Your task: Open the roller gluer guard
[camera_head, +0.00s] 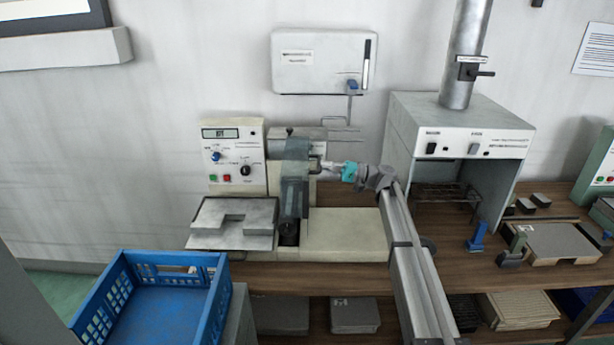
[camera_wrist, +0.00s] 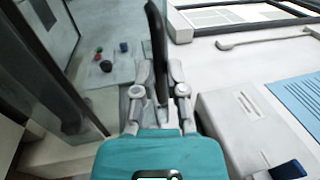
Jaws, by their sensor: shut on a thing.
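The roller gluer (camera_head: 345,240) is a cream machine on the wooden bench, with a control panel (camera_head: 233,155) at its left. Its guard (camera_head: 294,190) is a dark, see-through panel standing over the roller area; it also shows at the left of the wrist view (camera_wrist: 45,75). My gripper (camera_head: 318,166) reaches in from the right at the guard's upper right side. In the wrist view my gripper (camera_wrist: 160,100) is shut on a dark upright bar (camera_wrist: 156,45), which looks like the guard's handle. Where the bar joins the guard is unclear.
A blue crate (camera_head: 160,300) stands front left. A grey metal plate (camera_head: 235,220) lies left of the guard. A white wall box (camera_head: 320,62) hangs above the gluer. A fume hood (camera_head: 455,140) with a duct stands to the right, close to my arm.

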